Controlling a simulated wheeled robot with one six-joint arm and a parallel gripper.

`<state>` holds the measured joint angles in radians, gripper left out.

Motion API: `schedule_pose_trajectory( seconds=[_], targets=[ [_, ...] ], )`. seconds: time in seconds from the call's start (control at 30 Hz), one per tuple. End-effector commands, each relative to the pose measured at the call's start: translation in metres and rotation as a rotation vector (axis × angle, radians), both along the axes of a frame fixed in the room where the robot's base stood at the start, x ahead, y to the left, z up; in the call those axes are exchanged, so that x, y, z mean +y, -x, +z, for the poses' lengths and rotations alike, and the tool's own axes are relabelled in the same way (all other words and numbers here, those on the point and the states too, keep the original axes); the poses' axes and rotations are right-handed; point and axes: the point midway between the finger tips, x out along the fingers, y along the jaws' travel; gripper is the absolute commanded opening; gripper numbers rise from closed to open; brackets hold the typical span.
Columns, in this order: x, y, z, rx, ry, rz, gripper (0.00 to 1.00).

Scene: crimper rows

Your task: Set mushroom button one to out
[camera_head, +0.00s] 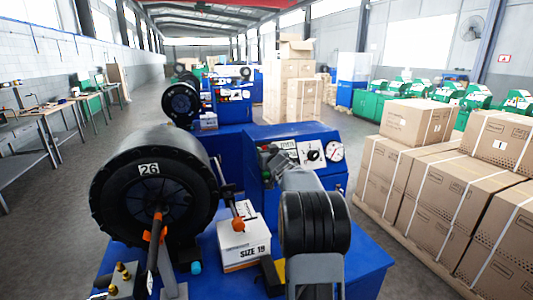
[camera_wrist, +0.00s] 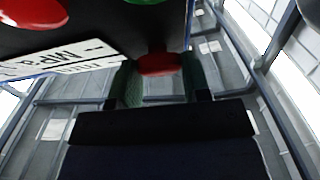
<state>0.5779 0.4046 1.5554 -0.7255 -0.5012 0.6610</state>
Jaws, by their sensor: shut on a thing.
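A red button (camera_wrist: 158,64) sits between the two green-padded fingers of my gripper (camera_wrist: 160,84) in the wrist view. My gripper is shut on it, one finger at each side. The button's stem and how far it stands out are hidden. A second red button (camera_wrist: 32,14) and a green button (camera_wrist: 145,2) show at the top of the wrist view, on the dark panel face. In the head view my gripper (camera_head: 272,160) is at the left side of the blue control cabinet (camera_head: 325,133); my arm hides part of the cabinet.
A white label (camera_wrist: 62,72) is on the panel. A dial (camera_head: 311,151) and a gauge (camera_head: 335,151) are right of my gripper. The black crimper head marked 26 (camera_head: 150,185) stands left, a SIZE 19 box (camera_head: 243,243) between. Stacked cartons (camera_head: 435,190) stand right.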

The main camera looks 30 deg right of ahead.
Motion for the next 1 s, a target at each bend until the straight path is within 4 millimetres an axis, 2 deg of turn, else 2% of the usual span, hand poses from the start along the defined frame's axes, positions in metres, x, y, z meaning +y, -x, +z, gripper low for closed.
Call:
schedule_pose_trajectory(
  seconds=[0.2, 0.4, 0.43, 0.7, 1.0],
  targets=[
    [0.0024, 0.0050, 0.0100, -0.001, 0.001, -0.001, 0.01],
    [0.0022, 0.0052, 0.0079, -0.002, 0.001, -0.001, 0.01],
    [0.0021, 0.0052, 0.0079, -0.002, 0.001, -0.001, 0.44],
    [0.0022, 0.0050, 0.0073, -0.001, 0.000, 0.000, 0.69],
    [0.0032, 0.0087, 0.0063, 0.000, 0.000, -0.001, 0.69]
  ],
)
